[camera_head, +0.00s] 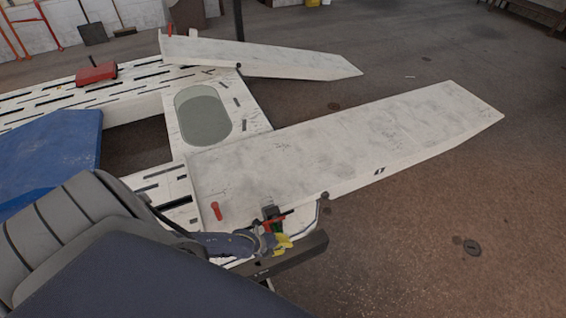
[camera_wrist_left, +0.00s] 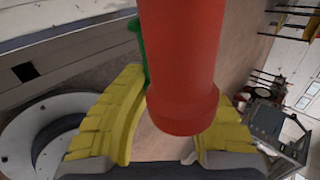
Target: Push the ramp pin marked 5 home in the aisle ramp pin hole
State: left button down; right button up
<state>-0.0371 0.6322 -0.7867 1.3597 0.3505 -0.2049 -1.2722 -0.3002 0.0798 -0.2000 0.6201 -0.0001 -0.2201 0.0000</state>
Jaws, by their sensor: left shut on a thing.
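My left gripper (camera_head: 279,242), with yellow finger pads, is at the near ramp's lower left edge in the head view. It is shut on a red pin (camera_head: 273,222), and something green shows beside it. In the left wrist view the red pin (camera_wrist_left: 182,70), with a wider collar, fills the space between the yellow pads (camera_wrist_left: 178,135). No number can be read on it. Another red pin (camera_head: 216,211) stands upright at the near ramp's (camera_head: 330,150) left end. The aisle ramp pin hole cannot be made out. My right gripper is not in view.
A second ramp (camera_head: 270,58) lies behind, with a small red pin (camera_head: 169,29) at its left end. A slotted white deck (camera_head: 140,75) carries a red box (camera_head: 96,74). A blue panel (camera_head: 50,150) lies left. The floor at right is mostly clear.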

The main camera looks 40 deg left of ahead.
pick_arm(q)
jog(key=shift+s+d, duration=0.35)
jog(key=shift+d, duration=0.35)
jog(key=shift+s+d, duration=0.35)
jog(key=shift+d, duration=0.3)
jog(key=shift+w+a, duration=0.45)
jog(key=shift+a, duration=0.35)
jog(key=shift+w+a, duration=0.45)
jog(key=shift+a, duration=0.4)
jog(key=shift+w+a, duration=0.45)
jog(key=shift+a, duration=0.35)
dwell(1.9)
jog(key=c, duration=1.1)
grip_release()
jog(key=shift+a, duration=0.1)
jog(key=v, duration=1.2)
jog(key=shift+s, duration=0.1)
